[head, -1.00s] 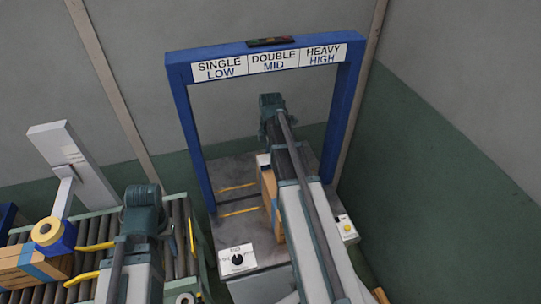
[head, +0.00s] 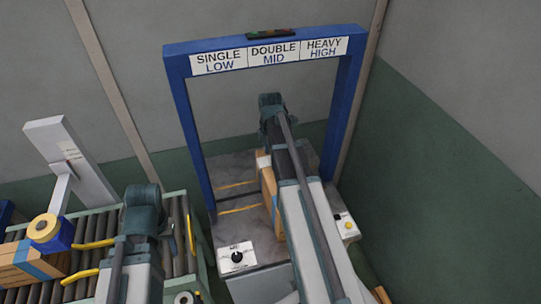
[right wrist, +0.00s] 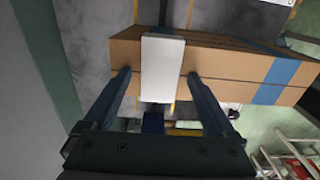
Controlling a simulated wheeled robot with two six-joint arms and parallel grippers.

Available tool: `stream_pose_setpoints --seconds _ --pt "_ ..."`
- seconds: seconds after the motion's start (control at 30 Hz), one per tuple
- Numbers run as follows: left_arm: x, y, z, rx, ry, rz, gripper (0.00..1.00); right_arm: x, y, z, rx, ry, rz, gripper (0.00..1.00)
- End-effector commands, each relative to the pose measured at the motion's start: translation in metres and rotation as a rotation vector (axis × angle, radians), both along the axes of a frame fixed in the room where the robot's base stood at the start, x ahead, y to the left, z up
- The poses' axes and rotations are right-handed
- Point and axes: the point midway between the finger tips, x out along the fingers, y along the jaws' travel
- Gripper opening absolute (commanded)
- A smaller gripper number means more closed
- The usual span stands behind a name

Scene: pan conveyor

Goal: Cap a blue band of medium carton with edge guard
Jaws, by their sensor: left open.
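A brown carton (right wrist: 225,62) stands on the grey station bed; in the head view my right arm partly hides the carton (head: 267,183). A white edge guard (right wrist: 162,68) lies over the carton's edge, with blue showing above and below it. Another blue band (right wrist: 278,78) further right on the carton is bare. My right gripper (right wrist: 157,76) has its two blue fingers apart, one on each side of the guard, with small gaps visible. The guard also shows in the head view (head: 263,161). My left gripper (head: 142,200) is over the roller conveyor; its fingers are hidden or unclear.
A blue frame (head: 186,125) with "SINGLE LOW", "DOUBLE MID" and "HEAVY HIGH" signs arches over the station. A dial box (head: 236,257) and a yellow-button box (head: 346,226) flank it. The roller conveyor (head: 180,245) at left holds another blue-banded carton (head: 20,264) and a yellow tape roll (head: 44,228).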

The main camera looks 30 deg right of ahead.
Motion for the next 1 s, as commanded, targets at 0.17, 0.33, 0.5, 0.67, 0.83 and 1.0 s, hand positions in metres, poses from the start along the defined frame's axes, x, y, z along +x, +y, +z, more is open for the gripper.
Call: stream_pose_setpoints --seconds 0.17,0.33,0.5,0.67,0.83,1.0 --pt "0.000 0.000 0.000 0.000 0.000 0.000 0.50 0.000 0.000 0.000 0.000 0.000 0.000 0.96" --pt "0.000 0.000 0.002 0.000 0.000 0.001 0.50 0.000 0.000 0.002 0.000 0.000 0.000 0.96" --pt "0.000 0.000 0.011 0.000 0.000 0.001 0.50 0.000 0.000 0.011 0.000 0.000 0.000 0.96" --pt "0.000 0.000 0.029 0.000 0.000 0.000 0.50 0.000 0.000 0.029 0.000 0.000 0.000 0.96" --pt "0.000 0.000 0.052 0.000 0.000 -0.001 0.50 0.000 0.000 0.052 0.000 0.000 0.000 0.96" --pt "0.000 0.000 0.071 0.000 0.000 -0.001 0.50 0.000 0.000 0.071 0.000 0.000 0.000 0.96"
